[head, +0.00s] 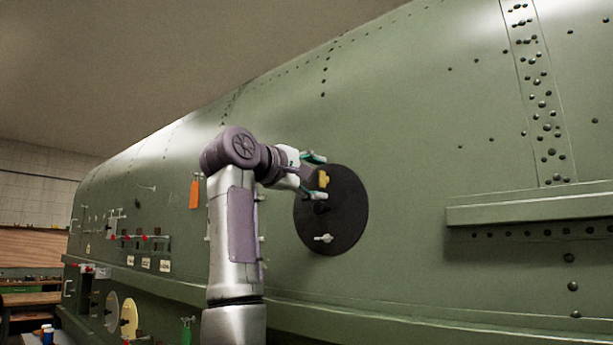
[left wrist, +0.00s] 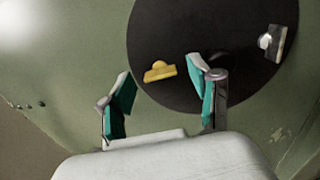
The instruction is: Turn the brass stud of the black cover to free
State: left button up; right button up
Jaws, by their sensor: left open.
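The black cover (head: 351,225) is a round dark disc on the green fuselage side; it also shows in the left wrist view (left wrist: 172,35). Its brass stud (head: 323,179) sits near the upper left of the disc. In the left wrist view the brass stud (left wrist: 159,71) lies ahead of the space between my fingertips, and I see no contact. My left gripper (head: 314,177) is open and empty, close in front of the cover, with its teal-padded fingers apart. A silver stud (head: 323,238) is low on the cover. A dark knob (head: 320,207) is partly hidden by a finger. My right gripper is out of view.
The green fuselage (head: 430,130) curves up behind the cover. A ledge (head: 530,207) juts out at the right. An orange tag (head: 194,194) hangs left of my arm. Several small fittings and round discs line the lower left.

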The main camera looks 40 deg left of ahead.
pick_arm(q)
jog(key=s+a, duration=0.1)
jog(key=s, duration=1)
jog(key=shift+s, duration=0.4)
jog(key=shift+f, duration=0.1)
